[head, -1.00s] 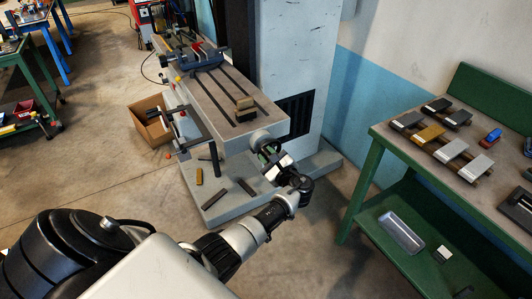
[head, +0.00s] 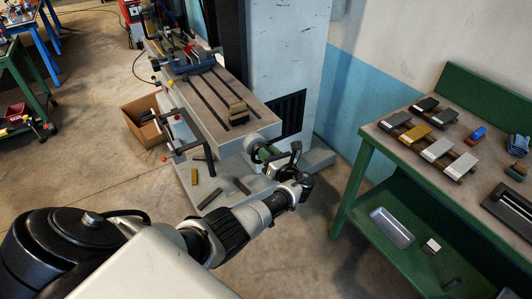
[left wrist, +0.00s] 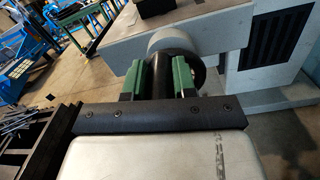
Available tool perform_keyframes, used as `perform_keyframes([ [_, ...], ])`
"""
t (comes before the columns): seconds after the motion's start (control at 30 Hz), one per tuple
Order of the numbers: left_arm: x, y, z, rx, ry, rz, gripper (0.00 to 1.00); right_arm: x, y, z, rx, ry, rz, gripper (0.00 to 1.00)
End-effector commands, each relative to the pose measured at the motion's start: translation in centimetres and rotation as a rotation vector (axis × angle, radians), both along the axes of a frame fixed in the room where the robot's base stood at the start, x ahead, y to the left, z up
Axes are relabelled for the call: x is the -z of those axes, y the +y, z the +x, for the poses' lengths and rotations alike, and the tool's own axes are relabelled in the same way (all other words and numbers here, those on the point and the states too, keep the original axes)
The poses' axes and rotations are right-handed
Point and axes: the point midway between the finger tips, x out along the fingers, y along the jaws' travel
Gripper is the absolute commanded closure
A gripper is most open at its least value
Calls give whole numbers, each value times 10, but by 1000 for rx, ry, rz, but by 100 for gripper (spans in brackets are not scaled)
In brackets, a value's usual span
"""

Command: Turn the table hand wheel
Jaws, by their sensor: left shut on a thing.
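The table hand wheel (head: 252,143) is at the near end of the grey machine table (head: 246,122). It is dark and mostly hidden behind my gripper. In the left wrist view, a black round part of the hand wheel (left wrist: 168,72) lies between the two green fingers, in front of a light grey round hub (left wrist: 176,40). My left gripper (head: 268,152) is at the wheel and shut on it; it also shows in the left wrist view (left wrist: 158,80). The exact part of the wheel held is hard to tell. My right gripper is not in view.
A green workbench (head: 366,158) with metal blocks stands on the right. A cardboard box (head: 143,122) is on the floor at left. Loose bars (head: 210,198) lie on the machine's base. A small block stack (head: 238,113) sits on the table.

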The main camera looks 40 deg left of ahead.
Motion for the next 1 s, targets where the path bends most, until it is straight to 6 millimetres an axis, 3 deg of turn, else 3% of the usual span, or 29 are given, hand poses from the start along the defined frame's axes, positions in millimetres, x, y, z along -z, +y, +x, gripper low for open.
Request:
perform_keyframes([
  [0.6, 6, -6, 0, 6, 48, 8, 97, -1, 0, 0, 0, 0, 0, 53],
  [0.63, 6, -6, 0, 6, 48, 8, 72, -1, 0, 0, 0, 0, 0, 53],
  [0.77, 4, -5, 0, 4, 46, 10, 52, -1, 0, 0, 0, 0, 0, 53],
  [0.8, 4, -4, 0, 4, 45, 11, 48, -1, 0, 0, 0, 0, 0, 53],
  [1.0, 2, -3, 1, 2, 42, 12, 48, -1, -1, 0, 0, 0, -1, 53],
])
